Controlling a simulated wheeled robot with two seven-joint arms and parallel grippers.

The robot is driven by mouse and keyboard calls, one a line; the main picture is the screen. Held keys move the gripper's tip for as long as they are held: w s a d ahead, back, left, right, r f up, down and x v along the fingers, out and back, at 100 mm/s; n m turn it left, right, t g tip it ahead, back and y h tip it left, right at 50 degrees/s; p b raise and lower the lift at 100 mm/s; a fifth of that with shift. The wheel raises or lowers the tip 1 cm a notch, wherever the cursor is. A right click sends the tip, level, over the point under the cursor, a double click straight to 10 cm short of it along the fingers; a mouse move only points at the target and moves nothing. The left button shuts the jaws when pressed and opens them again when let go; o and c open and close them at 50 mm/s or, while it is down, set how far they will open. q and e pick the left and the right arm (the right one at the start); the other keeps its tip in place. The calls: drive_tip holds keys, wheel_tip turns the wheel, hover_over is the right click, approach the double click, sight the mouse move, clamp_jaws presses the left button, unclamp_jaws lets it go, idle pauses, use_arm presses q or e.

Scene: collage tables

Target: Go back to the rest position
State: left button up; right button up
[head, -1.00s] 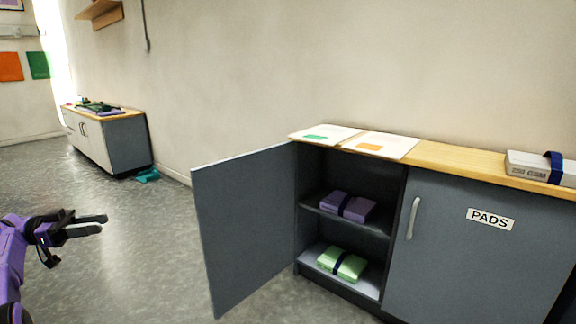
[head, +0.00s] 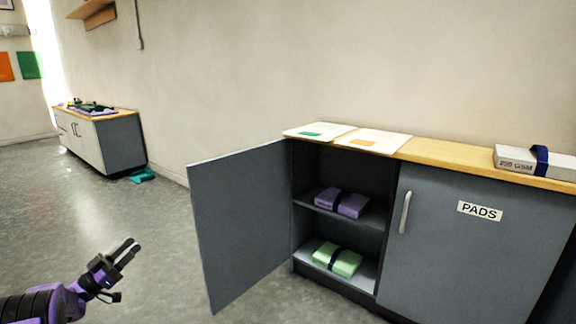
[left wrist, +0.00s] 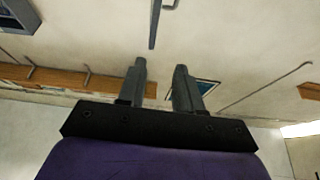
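My left gripper (head: 127,250) is at the lower left of the head view, above the floor and left of the open cabinet door (head: 238,225). Its two dark fingers also show in the left wrist view (left wrist: 160,75), apart with nothing between them. It touches nothing. My right gripper is in neither view.
A grey cabinet (head: 470,240) labelled PADS has its left door swung out. Inside are a purple pack (head: 352,206) and a green pack (head: 347,264). A strapped pack (head: 515,160) and two white sheets lie on top.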

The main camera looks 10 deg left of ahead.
use_arm(q)
drive_tip(key=w+d+f+n+g+y+b, duration=0.1)
drive_tip(key=d+f+n+y, duration=0.2)
drive_tip(key=f+n+y, duration=0.35)
drive_tip(key=d+f+n+y, duration=0.3)
drive_tip(key=d+f, duration=0.1)
drive_tip(key=f, duration=0.5)
drive_tip(key=s+d+f+n+g+y+b, duration=0.1)
drive_tip(key=s+d+f+n+g, duration=0.1)
drive_tip(key=s+d+f+g, duration=0.45)
drive_tip(key=s+d+f+n+g+y+b, duration=0.15)
drive_tip(key=s+d+f, duration=0.3)
drive_tip(key=f, duration=0.55)
drive_tip(key=s+d+f+m+g+b, duration=0.1)
drive_tip(key=s+d+f+g+b, duration=0.2)
drive_tip(key=s, duration=0.6)
drive_tip(key=s+d+f+g+b, duration=0.1)
drive_tip(key=s+d+f+g, duration=0.15)
drive_tip(key=s+d, duration=0.5)
drive_tip(key=s+d+f+m+g+b, duration=0.15)
drive_tip(key=s+g, duration=0.25)
drive_tip(key=s, duration=0.7)
wheel_tip(320, 180, up, 38)
drive_tip(key=n+p, duration=0.1)
drive_tip(key=p, duration=3.7)
drive_tip(key=shift+w+f+t, duration=0.15)
drive_tip(key=shift+w+t, duration=0.2)
